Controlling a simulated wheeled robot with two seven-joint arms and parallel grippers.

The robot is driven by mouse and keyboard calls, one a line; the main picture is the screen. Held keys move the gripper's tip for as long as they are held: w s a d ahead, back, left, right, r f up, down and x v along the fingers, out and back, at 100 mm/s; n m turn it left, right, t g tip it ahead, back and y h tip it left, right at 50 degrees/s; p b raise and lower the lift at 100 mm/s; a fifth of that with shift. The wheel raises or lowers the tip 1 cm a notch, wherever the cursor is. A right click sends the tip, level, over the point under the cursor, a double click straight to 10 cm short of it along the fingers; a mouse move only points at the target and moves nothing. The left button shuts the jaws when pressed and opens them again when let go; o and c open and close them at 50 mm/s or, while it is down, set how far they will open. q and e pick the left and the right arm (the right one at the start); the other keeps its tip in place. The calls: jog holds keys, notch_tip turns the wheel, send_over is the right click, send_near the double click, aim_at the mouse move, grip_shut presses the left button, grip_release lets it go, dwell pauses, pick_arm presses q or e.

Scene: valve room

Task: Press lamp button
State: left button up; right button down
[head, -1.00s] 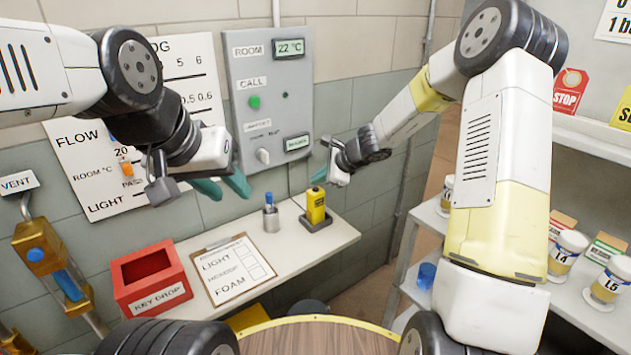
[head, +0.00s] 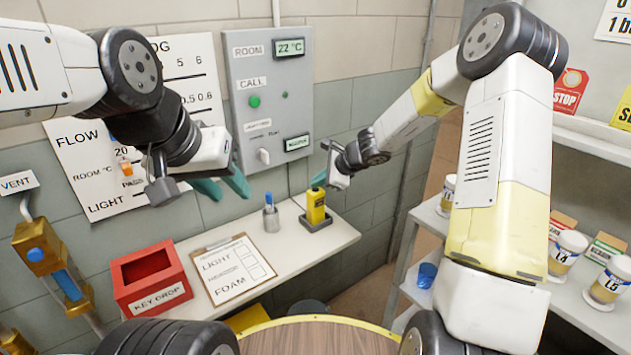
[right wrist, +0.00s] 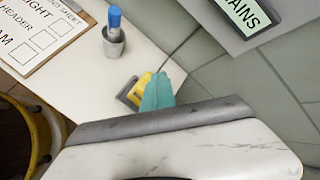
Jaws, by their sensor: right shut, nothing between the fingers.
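A grey wall panel (head: 244,75) holds a round green button (head: 254,101) under the word CALL, a small green dot (head: 285,95), a white switch (head: 263,156) and a lit display (head: 297,143). No label reading "lamp" is legible. A yellow handheld device (head: 316,206) stands in a dark base on the shelf below; it also shows in the right wrist view (right wrist: 138,86). My right gripper (head: 319,181) is shut and empty, its teal fingertips just above the yellow device in the head view; contact cannot be told. My left gripper (head: 222,186) is open and empty, left of the panel's lower part.
On the wall shelf (head: 318,243) are a red key drop box (head: 152,280), a clipboard (head: 234,268) and a cup with a blue pen (head: 270,217). A round wooden top (head: 315,338) is in front.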

aim_at(318, 191)
jog(key=shift+f, duration=0.2)
jog(key=shift+r, duration=0.65)
jog(key=shift+r, duration=0.1)
jog(key=shift+r, duration=2.9)
jog(key=shift+r, duration=0.1)
